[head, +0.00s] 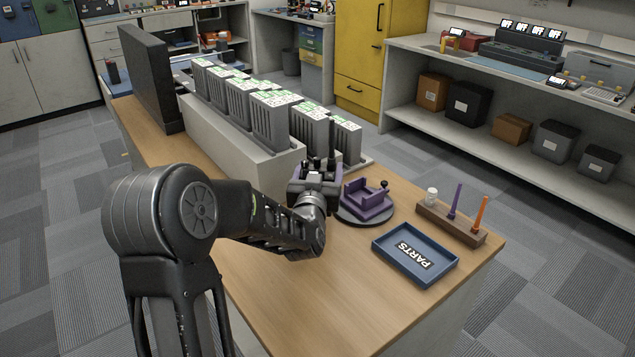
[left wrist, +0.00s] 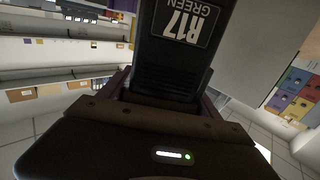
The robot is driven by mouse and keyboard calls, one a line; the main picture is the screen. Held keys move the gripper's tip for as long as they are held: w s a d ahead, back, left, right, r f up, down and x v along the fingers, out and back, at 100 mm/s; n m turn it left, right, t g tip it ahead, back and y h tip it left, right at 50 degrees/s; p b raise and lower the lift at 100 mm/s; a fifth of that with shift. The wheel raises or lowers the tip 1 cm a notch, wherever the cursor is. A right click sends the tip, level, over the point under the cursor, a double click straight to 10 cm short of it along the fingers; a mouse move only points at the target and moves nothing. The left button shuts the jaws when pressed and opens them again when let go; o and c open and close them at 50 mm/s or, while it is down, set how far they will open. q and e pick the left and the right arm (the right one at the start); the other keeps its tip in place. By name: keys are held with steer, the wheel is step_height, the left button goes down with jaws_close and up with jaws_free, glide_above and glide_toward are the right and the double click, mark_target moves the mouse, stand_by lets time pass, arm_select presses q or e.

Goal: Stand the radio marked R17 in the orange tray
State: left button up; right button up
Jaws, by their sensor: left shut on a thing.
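My left gripper (head: 314,178) is shut on a dark radio (left wrist: 168,60) and holds it over the wooden bench, just left of a purple cradle. In the left wrist view the radio's label reads R17 GREEN, and the gripper (left wrist: 160,103) grasps its lower part in that picture. In the head view a dark antenna (head: 331,138) sticks up from the gripper; the radio's body is mostly hidden. I cannot make out an orange tray in either view. My right gripper is not in view.
The purple cradle (head: 368,200) sits on a dark round base. A blue PARTS tray (head: 381,251) and a wooden holder (head: 436,219) with purple and orange sticks stand to the right. Grey units (head: 270,124) line the bench behind. The front of the bench (head: 300,300) is clear.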

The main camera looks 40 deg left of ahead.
arm_select(q)
steer(key=shift+r, duration=0.1)
steer(key=shift+f, duration=1.9)
steer(key=shift+f+b, duration=0.15)
steer(key=shift+b, duration=0.2)
steer(key=o, duration=1.9)
steer(key=shift+c, duration=0.2)
